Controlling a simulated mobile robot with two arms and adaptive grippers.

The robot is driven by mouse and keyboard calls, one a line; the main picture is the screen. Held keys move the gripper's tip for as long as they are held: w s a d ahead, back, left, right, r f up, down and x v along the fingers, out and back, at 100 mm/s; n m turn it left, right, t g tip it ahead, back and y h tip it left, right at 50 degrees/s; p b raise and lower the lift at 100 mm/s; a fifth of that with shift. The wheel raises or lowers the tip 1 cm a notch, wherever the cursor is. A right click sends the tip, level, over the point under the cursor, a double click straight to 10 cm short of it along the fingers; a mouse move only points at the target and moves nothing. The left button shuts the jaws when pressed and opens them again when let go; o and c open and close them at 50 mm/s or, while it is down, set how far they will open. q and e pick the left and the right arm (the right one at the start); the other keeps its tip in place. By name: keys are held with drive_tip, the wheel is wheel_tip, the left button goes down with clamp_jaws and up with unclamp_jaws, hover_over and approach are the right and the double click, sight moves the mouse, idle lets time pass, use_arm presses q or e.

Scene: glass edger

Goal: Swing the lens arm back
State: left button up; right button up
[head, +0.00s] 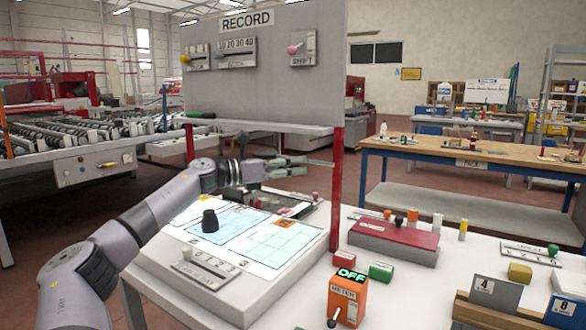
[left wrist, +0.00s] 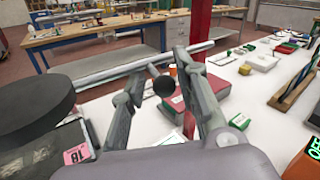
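A grey bar (left wrist: 95,68), which looks like the lens arm, runs across the left wrist view, with a black ball knob (left wrist: 164,87) on a short stem. My left gripper (left wrist: 165,68) is open, one finger on each side of the knob; I cannot tell whether either touches it. In the head view my left gripper (head: 292,165) reaches over the back of the white bench, below the grey RECORD panel (head: 255,65). It partly hides the bar there. A thick black disc (left wrist: 32,105) fills the left of the left wrist view. My right gripper is not in view.
A red post (head: 336,190) stands just right of the gripper. A dark tray (head: 300,210) and a black knob-shaped piece (head: 209,221) are on the bench near a blue-green sheet (head: 265,246). The orange METER box (head: 347,298) and a red case (head: 394,240) stand right.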

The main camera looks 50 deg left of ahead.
use_arm(q)
drive_tip(key=shift+o, duration=0.6)
drive_tip(key=shift+s+d, duration=0.1)
drive_tip(key=shift+d, duration=0.05)
drive_tip(key=shift+s, duration=0.1)
drive_tip(key=shift+s+r, duration=0.1)
drive_tip(key=shift+s, duration=0.3)
drive_tip(key=v, duration=1.1)
drive_tip(key=shift+a, duration=0.3)
drive_tip(key=shift+w, duration=0.1)
